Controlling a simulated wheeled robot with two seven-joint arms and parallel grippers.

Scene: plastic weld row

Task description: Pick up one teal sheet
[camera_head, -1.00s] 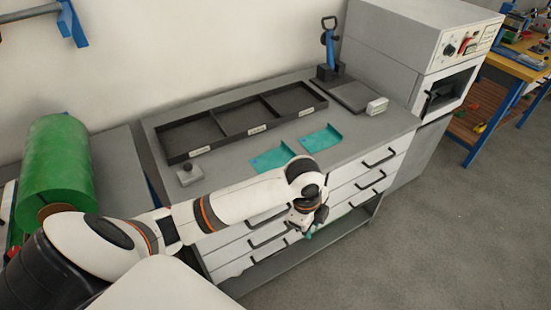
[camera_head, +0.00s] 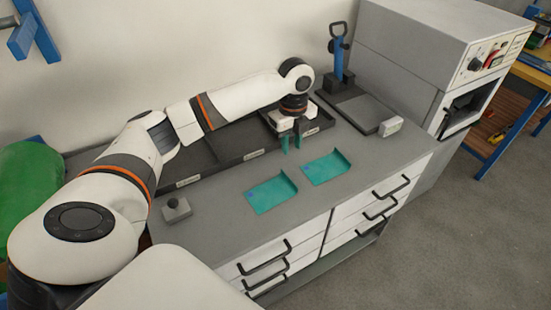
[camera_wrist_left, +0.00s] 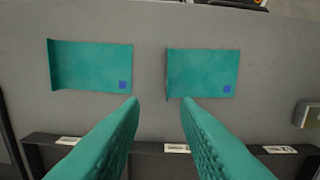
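Two teal sheets lie apart on the grey bench top, each with an upturned lip along one side and a small blue square in a corner. In the head view the left sheet (camera_head: 270,195) is nearer the front and the right sheet (camera_head: 326,169) is further back. In the left wrist view these are the right-hand sheet (camera_wrist_left: 203,73) and the left-hand sheet (camera_wrist_left: 91,66). My left gripper (camera_head: 292,145) points down by the black tray's front edge, behind the sheets. Its teal fingers (camera_wrist_left: 160,101) are apart with nothing between them. My right gripper is out of view.
The black divided tray (camera_head: 187,181) with white labels runs along the back of the bench. A small knobbed block (camera_head: 176,208) stands at left.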

